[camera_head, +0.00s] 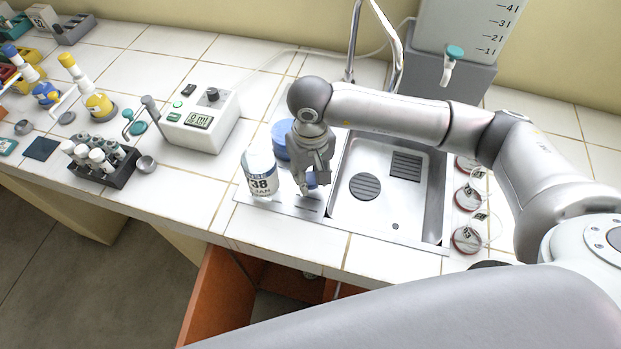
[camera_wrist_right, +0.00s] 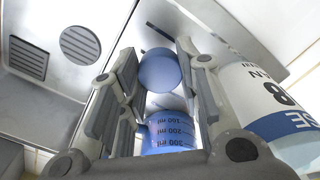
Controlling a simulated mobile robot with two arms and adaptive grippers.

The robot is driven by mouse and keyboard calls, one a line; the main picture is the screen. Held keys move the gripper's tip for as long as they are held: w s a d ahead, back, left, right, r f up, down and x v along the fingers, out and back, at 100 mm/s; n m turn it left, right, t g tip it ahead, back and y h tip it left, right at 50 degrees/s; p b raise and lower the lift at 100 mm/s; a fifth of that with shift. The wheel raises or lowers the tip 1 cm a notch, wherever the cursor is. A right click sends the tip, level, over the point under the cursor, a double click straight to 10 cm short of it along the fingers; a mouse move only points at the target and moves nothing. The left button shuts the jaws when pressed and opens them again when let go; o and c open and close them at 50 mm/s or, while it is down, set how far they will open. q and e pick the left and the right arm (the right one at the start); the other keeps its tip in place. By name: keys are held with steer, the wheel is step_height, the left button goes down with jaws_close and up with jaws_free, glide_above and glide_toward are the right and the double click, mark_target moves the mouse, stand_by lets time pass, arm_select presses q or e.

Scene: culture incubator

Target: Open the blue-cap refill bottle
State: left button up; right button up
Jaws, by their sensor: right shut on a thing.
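My right gripper (camera_head: 309,183) points down at the left edge of the sink and is shut on a round blue cap (camera_wrist_right: 159,70), which also shows at the fingertips in the head view (camera_head: 311,180). Just behind the gripper stands a bottle with blue contents (camera_head: 282,140), partly hidden by it. In the wrist view this bottle (camera_wrist_right: 172,132) shows volume marks, between and beyond the fingers. The cap appears low and in front of the bottle, apart from it; the bottle's mouth is hidden. My left gripper is not in view.
A white-labelled bottle (camera_head: 260,174) stands close left of the gripper. The steel sink (camera_head: 375,215) lies right, with a tap (camera_head: 398,70) behind. Dishes (camera_head: 467,240) line the sink's right side.

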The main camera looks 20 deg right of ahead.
mark_target(311, 179)
step_height(311, 179, down, 2)
steer(key=shift+p, duration=0.65)
steer(key=shift+f, duration=0.5)
steer(key=shift+f, duration=0.2)
steer(key=o, duration=1.1)
steer(key=shift+r, duration=0.1)
